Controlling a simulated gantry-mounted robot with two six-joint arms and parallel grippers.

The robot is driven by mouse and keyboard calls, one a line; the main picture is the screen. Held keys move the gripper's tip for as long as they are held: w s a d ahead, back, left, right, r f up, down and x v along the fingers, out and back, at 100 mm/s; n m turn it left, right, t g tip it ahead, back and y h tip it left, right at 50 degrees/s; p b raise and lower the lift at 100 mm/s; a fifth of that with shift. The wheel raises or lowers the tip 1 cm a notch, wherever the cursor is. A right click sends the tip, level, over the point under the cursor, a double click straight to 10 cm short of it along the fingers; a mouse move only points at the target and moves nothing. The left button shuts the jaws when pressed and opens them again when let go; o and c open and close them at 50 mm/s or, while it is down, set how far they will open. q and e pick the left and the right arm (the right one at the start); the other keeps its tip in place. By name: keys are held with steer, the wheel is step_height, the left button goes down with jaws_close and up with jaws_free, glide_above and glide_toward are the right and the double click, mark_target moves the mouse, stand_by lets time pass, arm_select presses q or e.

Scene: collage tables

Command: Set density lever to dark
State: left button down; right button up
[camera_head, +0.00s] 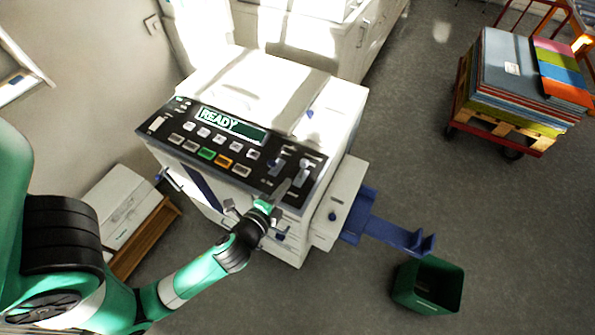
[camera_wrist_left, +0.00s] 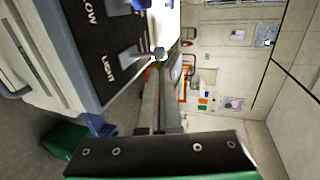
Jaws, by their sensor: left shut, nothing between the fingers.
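The density lever (camera_wrist_left: 140,54) is a grey lever with a rounded knob, standing on the black control panel (camera_wrist_left: 92,45) close to the printed word LIGHT in the left wrist view. In the head view the lever (camera_head: 305,166) is small at the right end of the panel (camera_head: 222,150), and its labels are too small to read. My left gripper (camera_head: 286,185) is at the panel's front right corner, its fingers shut and empty. In the wrist view the shut fingers (camera_wrist_left: 160,80) point toward the knob; whether they touch it I cannot tell.
A second lever (camera_head: 278,165) stands just left of the density lever. The white copier (camera_head: 335,100) shows READY on its display (camera_head: 230,124). A blue tray (camera_head: 385,225) juts out right, above a green bin (camera_head: 428,284). A loaded cart (camera_head: 505,130) stands farther right.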

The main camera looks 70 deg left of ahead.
mark_target(302, 166)
arm_select(q)
steer(key=x, duration=0.8)
steer(key=shift+w+a, duration=0.1)
steer(key=shift+w+a+r+p, duration=0.1)
steer(key=shift+w+a+p, duration=0.25)
steer(key=shift+w+a, duration=0.1)
steer(key=shift+s+d, duration=0.1)
steer(key=shift+f, duration=0.3)
steer(key=shift+s+d+f, duration=0.1)
steer(key=shift+f, duration=0.05)
